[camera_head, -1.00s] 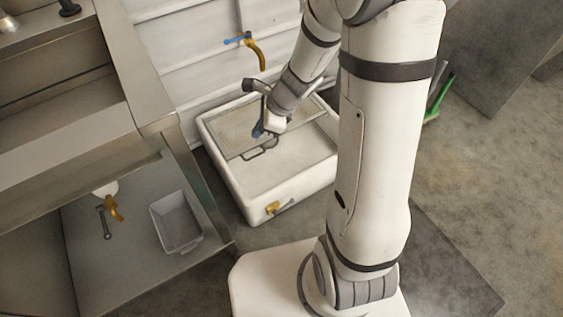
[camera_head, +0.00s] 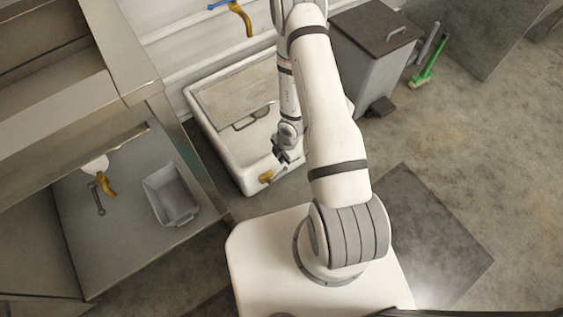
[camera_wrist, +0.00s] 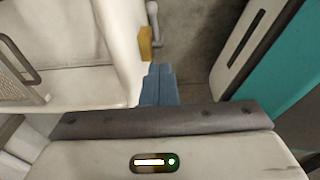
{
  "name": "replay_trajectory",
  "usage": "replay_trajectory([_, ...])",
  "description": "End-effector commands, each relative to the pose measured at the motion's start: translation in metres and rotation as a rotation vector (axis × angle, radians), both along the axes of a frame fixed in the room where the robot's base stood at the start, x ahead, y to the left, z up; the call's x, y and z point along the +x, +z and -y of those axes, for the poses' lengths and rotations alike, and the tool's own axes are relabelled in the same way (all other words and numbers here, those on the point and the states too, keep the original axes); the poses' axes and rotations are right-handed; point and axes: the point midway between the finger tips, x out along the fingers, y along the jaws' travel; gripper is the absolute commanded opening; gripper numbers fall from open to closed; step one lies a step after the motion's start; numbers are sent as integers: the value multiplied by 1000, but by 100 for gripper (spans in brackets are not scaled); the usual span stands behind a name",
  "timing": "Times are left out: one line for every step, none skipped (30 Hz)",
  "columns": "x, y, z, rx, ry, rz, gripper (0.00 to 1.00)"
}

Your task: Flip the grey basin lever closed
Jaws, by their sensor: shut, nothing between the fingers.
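The white basin (camera_head: 222,155) stands on the floor against the wall, with a yellow valve (camera_head: 266,177) low on its front side. In the wrist view the valve (camera_wrist: 145,43) sits on the basin's outer wall (camera_wrist: 120,35). A slim grey lever (camera_wrist: 154,22) runs beside it, away from the wall. My gripper (camera_head: 279,156) is at the basin's front edge, close to the valve. Its blue fingers (camera_wrist: 158,72) are shut and empty, with their tips just short of the valve and lever. I cannot tell whether they touch. The lever is too small to make out in the head view.
A grey bin (camera_head: 370,50) is right of the basin. A blue-handled yellow tap (camera_head: 240,15) hangs above.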

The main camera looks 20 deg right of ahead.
Motion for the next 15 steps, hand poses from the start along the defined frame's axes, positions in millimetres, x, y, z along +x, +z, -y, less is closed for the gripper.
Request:
replay_trajectory([-1,-12,-1,0,1,-2,0])
replay_trajectory([0,-18,-2,1,1,-1,0])
replay_trajectory([0,-26,-3,1,3,0,0])
replay_trajectory([0,-32,-4,2,2,0,0])
replay_trajectory([0,-39,-5,2,2,0,0])
replay_trajectory([0,-48,-6,2,3,0,0])
replay_trajectory([1,-54,-7,2,2,-1,0])
replay_trajectory([1,-61,-8,1,4,0,0])
replay_trajectory([1,-69,-9,1,4,0,0])
replay_trajectory([1,-76,-10,1,4,-1,0])
replay_trajectory([1,-81,-11,1,5,0,0])
replay_trajectory([2,-89,-12,1,6,1,0])
replay_trajectory([2,-94,-13,1,5,0,0])
replay_trajectory([4,-98,-11,1,4,2,0])
replay_trajectory([7,-103,-9,1,5,4,0])
